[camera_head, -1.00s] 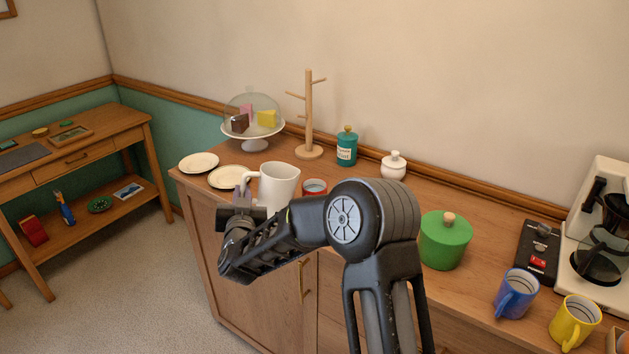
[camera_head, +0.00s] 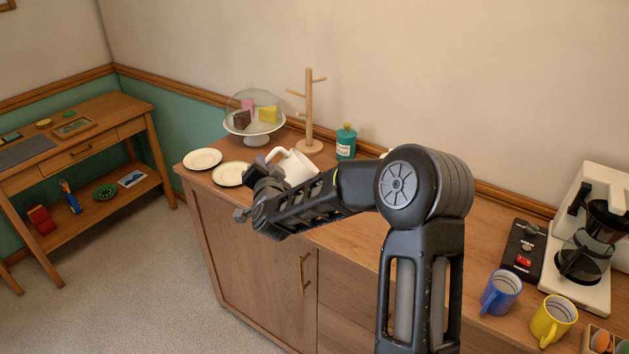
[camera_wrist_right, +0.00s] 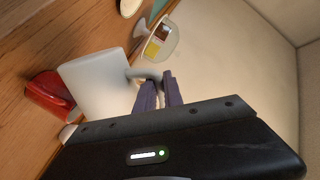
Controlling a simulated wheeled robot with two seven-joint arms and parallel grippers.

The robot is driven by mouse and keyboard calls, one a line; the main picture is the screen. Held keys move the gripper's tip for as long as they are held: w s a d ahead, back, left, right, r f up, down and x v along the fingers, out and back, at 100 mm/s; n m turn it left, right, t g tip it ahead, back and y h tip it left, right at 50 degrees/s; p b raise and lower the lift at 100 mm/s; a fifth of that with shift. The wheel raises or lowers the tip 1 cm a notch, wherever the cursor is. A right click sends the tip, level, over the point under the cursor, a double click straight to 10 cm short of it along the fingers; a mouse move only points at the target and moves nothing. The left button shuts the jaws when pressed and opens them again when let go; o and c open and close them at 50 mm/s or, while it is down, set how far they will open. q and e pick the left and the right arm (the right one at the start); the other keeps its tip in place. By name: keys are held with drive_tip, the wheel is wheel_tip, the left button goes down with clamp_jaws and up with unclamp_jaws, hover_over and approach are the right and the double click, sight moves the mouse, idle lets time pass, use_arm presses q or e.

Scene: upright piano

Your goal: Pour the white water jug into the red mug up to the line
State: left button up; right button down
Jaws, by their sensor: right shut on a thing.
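The white water jug (camera_head: 297,167) is tilted toward the right in the head view, above the sideboard. My right gripper (camera_head: 262,162) is shut on its handle; in the right wrist view the purple fingers (camera_wrist_right: 160,92) close on the handle beside the jug's white body (camera_wrist_right: 97,84). The red mug (camera_wrist_right: 50,95) shows in the right wrist view next to the jug's far end. In the head view my right arm hides the mug. The mug's inside, its line and any water stream cannot be seen. My left gripper is not in view.
Two white plates (camera_head: 231,174) lie at the sideboard's left end. A domed cake stand (camera_head: 254,120), a wooden mug tree (camera_head: 309,110) and a teal canister (camera_head: 346,142) stand behind. Blue (camera_head: 501,292) and yellow (camera_head: 553,320) mugs and a coffee maker (camera_head: 588,240) are at right.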

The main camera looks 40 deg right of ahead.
drive_tip(key=shift+s+d+r+m, duration=0.1)
drive_tip(key=shift+d+r+m, duration=0.2)
drive_tip(key=shift+r, duration=0.3)
drive_tip(key=shift+d+r+m+b, duration=0.1)
drive_tip(key=shift+r+m+b, duration=0.2)
drive_tip(key=a+f+n+b, duration=0.1)
drive_tip(key=f, duration=0.1)
drive_tip(key=a+f+n+b, duration=0.1)
drive_tip(key=n, duration=0.1)
drive_tip(key=shift+w+a+f, duration=0.2)
drive_tip(key=shift+w+f, duration=0.15)
drive_tip(key=shift+w, duration=0.05)
drive_tip(key=shift+r+p, duration=0.25)
drive_tip(key=shift+p, duration=0.05)
drive_tip(key=shift+s+d, duration=0.1)
drive_tip(key=shift+w+a+f+n+h+b, duration=0.2)
drive_tip(key=shift+a+f+n+h+b, duration=0.25)
drive_tip(key=shift+f+b, duration=0.3)
